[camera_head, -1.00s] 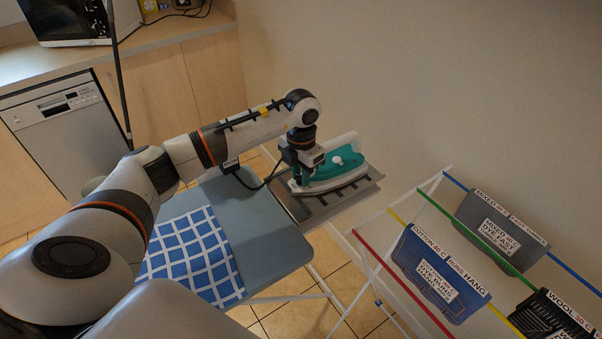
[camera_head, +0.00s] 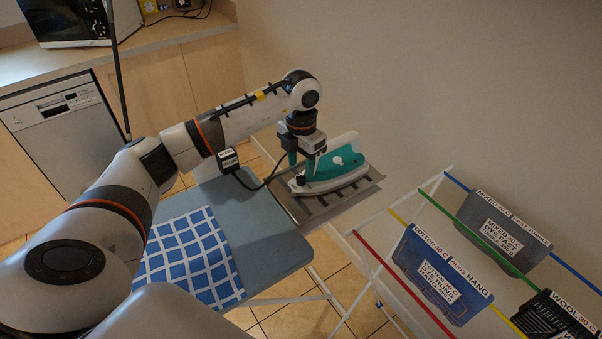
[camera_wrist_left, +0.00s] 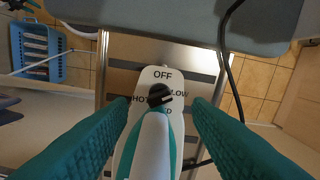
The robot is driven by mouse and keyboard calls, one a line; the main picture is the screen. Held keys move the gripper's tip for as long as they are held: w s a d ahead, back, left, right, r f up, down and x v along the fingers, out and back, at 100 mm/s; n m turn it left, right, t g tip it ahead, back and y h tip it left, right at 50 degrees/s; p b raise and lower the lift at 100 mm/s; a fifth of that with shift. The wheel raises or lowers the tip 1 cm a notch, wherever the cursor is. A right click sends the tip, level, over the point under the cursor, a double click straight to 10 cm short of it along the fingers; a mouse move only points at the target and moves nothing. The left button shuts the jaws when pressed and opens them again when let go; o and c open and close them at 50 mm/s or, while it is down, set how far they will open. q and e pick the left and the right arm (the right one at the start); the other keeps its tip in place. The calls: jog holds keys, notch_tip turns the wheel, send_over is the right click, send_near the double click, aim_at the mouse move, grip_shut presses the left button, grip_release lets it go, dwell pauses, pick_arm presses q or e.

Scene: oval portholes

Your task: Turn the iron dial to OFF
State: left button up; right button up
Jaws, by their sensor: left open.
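The white and teal iron (camera_head: 335,172) rests on the metal rack at the far end of the ironing board. Its black dial (camera_wrist_left: 159,93) shows in the left wrist view, with OFF, HOT and LOW readable around it and another label partly hidden. I cannot clearly tell which label the dial points to. My left gripper (camera_head: 303,164) is above the dial end of the iron. In the left wrist view its two teal fingers (camera_wrist_left: 160,108) are spread apart on either side of the iron, with the dial between them in the picture, not gripped.
The blue ironing board (camera_head: 265,235) carries a blue and white checked cloth (camera_head: 190,260). A black cable (camera_wrist_left: 228,60) runs beside the iron. A counter and a dishwasher (camera_head: 60,120) are at the left.

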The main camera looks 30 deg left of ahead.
aim_at(301, 176)
pick_arm(q)
notch_tip(301, 176, up, 8)
jog(key=b, duration=0.1)
jog(key=shift+r, duration=0.15)
pick_arm(e)
jog(key=shift+f, duration=0.85)
pick_arm(q)
jog(key=shift+c, duration=0.3)
pick_arm(e)
jog(key=shift+d, duration=0.1)
